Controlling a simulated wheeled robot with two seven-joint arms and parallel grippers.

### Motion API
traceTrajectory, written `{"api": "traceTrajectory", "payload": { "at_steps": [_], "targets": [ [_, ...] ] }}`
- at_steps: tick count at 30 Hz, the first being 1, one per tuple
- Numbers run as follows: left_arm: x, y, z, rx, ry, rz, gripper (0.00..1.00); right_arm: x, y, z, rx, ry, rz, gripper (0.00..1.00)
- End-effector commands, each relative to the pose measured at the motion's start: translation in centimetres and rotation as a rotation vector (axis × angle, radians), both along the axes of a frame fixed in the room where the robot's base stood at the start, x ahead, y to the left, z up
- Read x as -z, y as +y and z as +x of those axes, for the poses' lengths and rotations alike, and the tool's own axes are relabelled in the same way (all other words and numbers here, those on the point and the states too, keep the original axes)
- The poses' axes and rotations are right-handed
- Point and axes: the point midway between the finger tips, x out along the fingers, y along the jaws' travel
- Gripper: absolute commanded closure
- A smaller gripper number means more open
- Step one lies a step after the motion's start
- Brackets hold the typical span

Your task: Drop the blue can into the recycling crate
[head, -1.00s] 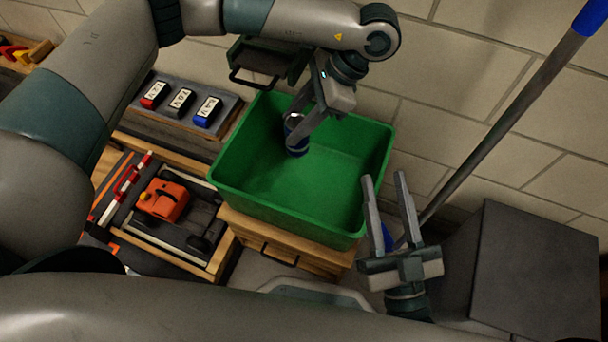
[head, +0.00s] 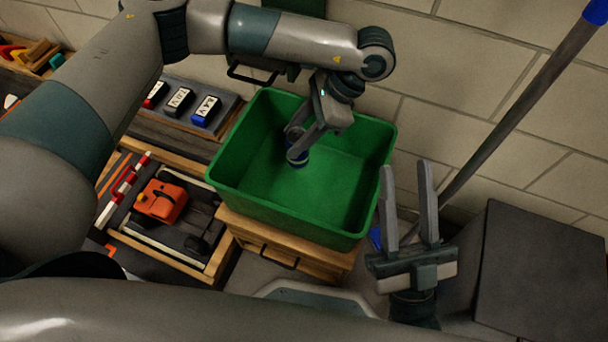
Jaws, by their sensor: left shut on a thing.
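The blue can (head: 297,157) is between the fingers of my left gripper (head: 300,141), which is shut on it. The can is over the inside of the green recycling crate (head: 343,232), toward its back left part. I cannot tell whether the can touches the crate floor. The fingers hide part of the can. My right gripper (head: 407,205) is open and empty, to the right of the crate, with its fingers pointing up in the picture.
The crate stands on a wooden drawer unit (head: 285,250). Left of it are labelled battery packs (head: 180,101) and an orange car body (head: 162,200) in a tray. A blue-tipped pole (head: 520,100) leans at the right, near a dark box (head: 540,270).

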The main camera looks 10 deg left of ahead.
Motion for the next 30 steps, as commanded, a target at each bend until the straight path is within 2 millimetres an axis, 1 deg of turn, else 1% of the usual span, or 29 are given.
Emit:
{"api": "traceTrajectory", "payload": {
  "at_steps": [2,3,5,6,14,19,23,30],
  "targets": [
    [0.0,0.0,0.0,0.000,0.000,0.000,0.92,0.0,0.0,0.0,0.000,-0.001,0.000,0.64],
    [0.0,0.0,0.0,0.000,0.000,0.000,0.59,0.0,0.0,0.0,0.000,-0.001,0.000,0.64],
    [0.0,0.0,0.0,0.000,0.000,0.000,0.44,0.0,0.0,0.0,0.000,-0.001,0.000,0.64],
    [0.0,0.0,0.0,0.000,0.000,0.000,0.39,0.0,0.0,0.0,0.000,-0.001,0.000,0.64],
    [0.0,0.0,0.0,0.000,0.000,0.000,0.39,0.0,0.0,0.0,0.000,0.001,0.000,0.64],
    [-0.6,-0.3,0.1,0.000,0.000,0.000,0.39,0.0,0.0,0.1,0.000,0.005,-0.002,0.64],
    [-1.6,-0.9,0.4,0.000,-0.001,0.000,0.39,0.1,0.2,0.1,-0.002,0.014,-0.005,0.64],
    [-4.5,-2.7,1.0,0.000,-0.002,0.000,0.39,0.9,0.7,-0.3,-0.013,0.063,-0.012,0.64]
  ]
}}
